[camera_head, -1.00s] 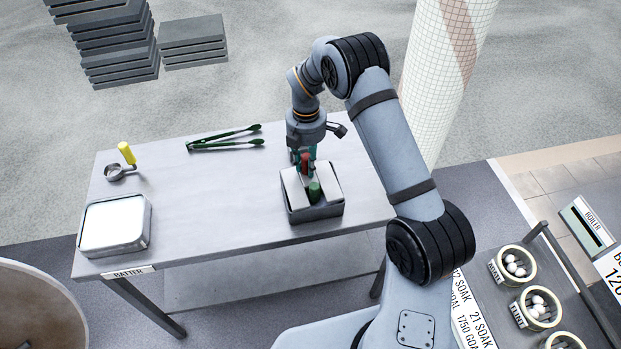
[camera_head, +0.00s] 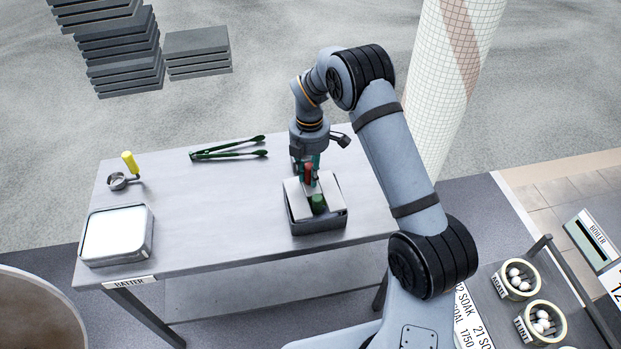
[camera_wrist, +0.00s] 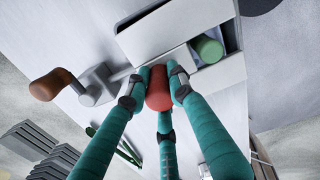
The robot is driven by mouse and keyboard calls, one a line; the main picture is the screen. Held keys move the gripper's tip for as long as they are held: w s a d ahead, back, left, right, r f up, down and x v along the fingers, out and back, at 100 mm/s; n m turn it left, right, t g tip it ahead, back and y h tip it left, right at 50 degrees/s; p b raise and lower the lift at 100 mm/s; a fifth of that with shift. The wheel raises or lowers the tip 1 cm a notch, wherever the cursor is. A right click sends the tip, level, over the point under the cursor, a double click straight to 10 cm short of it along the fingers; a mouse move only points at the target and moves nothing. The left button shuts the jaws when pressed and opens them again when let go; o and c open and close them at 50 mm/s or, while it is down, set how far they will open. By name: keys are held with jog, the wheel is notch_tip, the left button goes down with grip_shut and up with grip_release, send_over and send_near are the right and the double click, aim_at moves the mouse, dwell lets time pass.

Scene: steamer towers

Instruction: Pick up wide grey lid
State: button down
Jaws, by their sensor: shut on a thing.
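My gripper (camera_wrist: 160,80) has three teal fingers closed around a red rounded knob (camera_wrist: 159,90). The red knob also shows under the wrist in the head view (camera_head: 308,174). Just beside it, a grey open box (camera_head: 320,226) stands on the table, with pale flat panels (camera_head: 327,190) at its top and a green cylinder (camera_head: 317,203) in the gap between them. The wrist view shows a pale panel (camera_wrist: 175,28) and the green cylinder (camera_wrist: 207,49) close beyond the fingers. No separate wide grey lid can be made out; what the knob belongs to is hidden.
A white-filled tray (camera_head: 148,240) stands at the table's left front. A yellow-handled scoop (camera_head: 130,164) and green tongs (camera_head: 228,151) lie farther back. A brown-handled grey piece (camera_wrist: 50,85) shows near the fingers. The table middle is clear.

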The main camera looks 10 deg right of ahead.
jog(key=r, duration=0.1)
jog(key=r+b, duration=0.1)
jog(key=r, duration=0.1)
jog(key=shift+s+d+r+b, duration=0.1)
jog(key=shift+d+r+b, duration=0.15)
jog(key=shift+d+b, duration=0.1)
jog(key=s+d+r+b, duration=0.2)
jog(key=s+d+r, duration=0.4)
jog(key=d, duration=0.3)
jog(key=shift+d+r, duration=0.15)
jog(key=shift+r, duration=0.25)
jog(key=c, duration=2)
grip_release()
jog(key=shift+w, duration=0.1)
grip_shut()
